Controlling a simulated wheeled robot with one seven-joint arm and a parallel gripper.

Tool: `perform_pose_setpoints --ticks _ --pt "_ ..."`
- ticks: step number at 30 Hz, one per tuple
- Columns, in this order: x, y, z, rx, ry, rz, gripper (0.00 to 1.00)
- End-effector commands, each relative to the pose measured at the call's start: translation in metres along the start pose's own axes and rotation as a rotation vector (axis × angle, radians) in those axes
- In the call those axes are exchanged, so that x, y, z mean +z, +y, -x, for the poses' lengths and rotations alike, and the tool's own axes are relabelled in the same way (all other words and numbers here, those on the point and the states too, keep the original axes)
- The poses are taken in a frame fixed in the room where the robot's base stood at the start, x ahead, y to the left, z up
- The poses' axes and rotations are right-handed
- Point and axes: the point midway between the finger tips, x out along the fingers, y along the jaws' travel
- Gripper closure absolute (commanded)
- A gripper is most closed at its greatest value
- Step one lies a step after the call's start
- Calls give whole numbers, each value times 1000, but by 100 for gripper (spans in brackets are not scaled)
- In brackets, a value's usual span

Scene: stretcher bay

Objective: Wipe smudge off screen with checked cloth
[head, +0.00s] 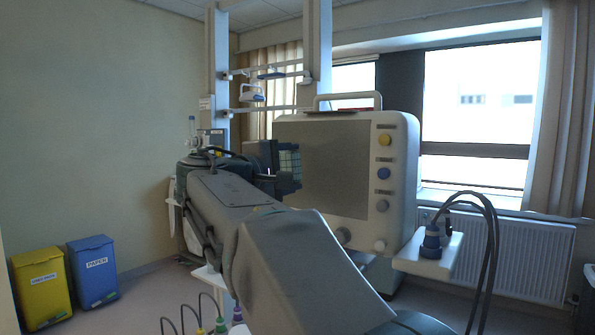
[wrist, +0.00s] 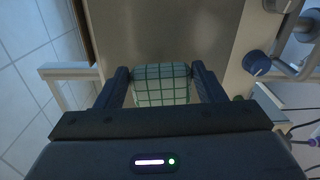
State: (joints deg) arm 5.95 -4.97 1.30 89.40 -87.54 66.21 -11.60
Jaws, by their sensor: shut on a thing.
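The checked cloth (wrist: 162,84) is pale green with dark grid lines, folded into a pad. My gripper (wrist: 163,88) is shut on it, one finger on each side. In the head view the cloth (head: 289,164) shows at the left edge of the screen (head: 335,165), with my gripper (head: 277,168) beside it. The screen is a grey-brown panel in a cream monitor housing, and it also fills the upper middle of the wrist view (wrist: 165,35). I cannot tell whether the cloth touches the screen. I make out no smudge; my arm and the cloth hide part of the panel.
The monitor (head: 403,160) has yellow, blue and grey knobs on its right side and a handle on top. A side shelf (head: 425,262) holds a blue connector with looping cables. Yellow (head: 41,287) and blue (head: 93,270) bins stand at the left wall. A radiator (head: 530,262) is under the window.

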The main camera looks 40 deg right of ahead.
Motion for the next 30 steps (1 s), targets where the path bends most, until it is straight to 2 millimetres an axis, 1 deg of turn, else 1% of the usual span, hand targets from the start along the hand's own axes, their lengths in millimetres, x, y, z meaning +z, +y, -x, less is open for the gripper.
perform_pose_setpoints --ticks 3,14,17,24,30 --pt "0 -1 6 0 0 0 55" --pt "0 0 9 0 0 0 55" --pt "0 0 13 1 1 -1 55" --pt "0 0 34 1 0 -1 55" --pt "0 0 38 0 0 0 55"
